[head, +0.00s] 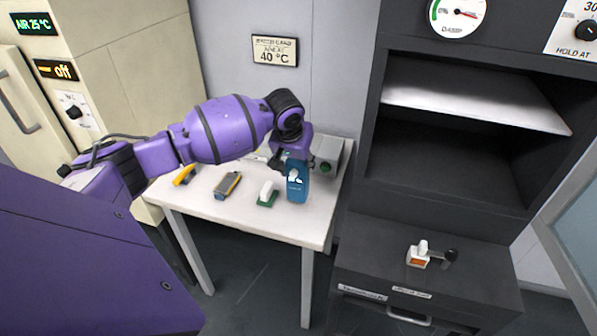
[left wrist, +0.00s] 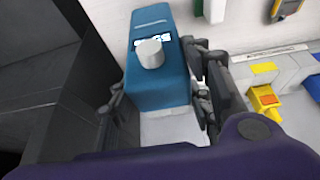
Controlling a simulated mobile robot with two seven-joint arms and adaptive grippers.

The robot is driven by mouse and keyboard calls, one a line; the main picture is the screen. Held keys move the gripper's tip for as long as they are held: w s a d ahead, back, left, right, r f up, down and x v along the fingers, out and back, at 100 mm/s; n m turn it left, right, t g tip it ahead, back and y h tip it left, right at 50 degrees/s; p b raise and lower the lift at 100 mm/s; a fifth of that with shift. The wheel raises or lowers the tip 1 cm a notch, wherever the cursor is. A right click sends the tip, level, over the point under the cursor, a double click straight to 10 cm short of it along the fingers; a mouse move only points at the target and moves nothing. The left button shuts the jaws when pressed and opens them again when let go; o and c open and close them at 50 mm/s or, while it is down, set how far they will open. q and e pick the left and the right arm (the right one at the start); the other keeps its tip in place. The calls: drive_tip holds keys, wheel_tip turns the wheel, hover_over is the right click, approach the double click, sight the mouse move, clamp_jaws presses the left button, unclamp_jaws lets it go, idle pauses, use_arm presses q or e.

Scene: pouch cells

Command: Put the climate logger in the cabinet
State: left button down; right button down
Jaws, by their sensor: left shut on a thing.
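The climate logger appears to be the blue upright block (head: 297,188) with a white display and a pale round knob; it also shows in the left wrist view (left wrist: 160,85). My left gripper (head: 292,164) is shut on it, with one finger on each side in the left wrist view (left wrist: 160,108). The logger is over the front right part of the white table (head: 305,224); whether its base touches the table I cannot tell. The dark cabinet (head: 372,125) on the right stands open, with a pale shelf (head: 470,95) inside and clear space below it. My right gripper is out of view.
A yellow item (head: 184,175), a grey-yellow device (head: 227,185), a white-and-green item (head: 267,194) and a grey box (head: 330,153) are on the table. A glazed door (head: 578,225) is swung open at far right. A small levered device (head: 420,256) sits below the cabinet opening.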

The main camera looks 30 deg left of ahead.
use_arm(q)
drive_tip(key=shift+f, duration=1.5)
drive_tip(key=c, duration=0.9)
unclamp_jaws()
drive_tip(key=shift+f, duration=0.1)
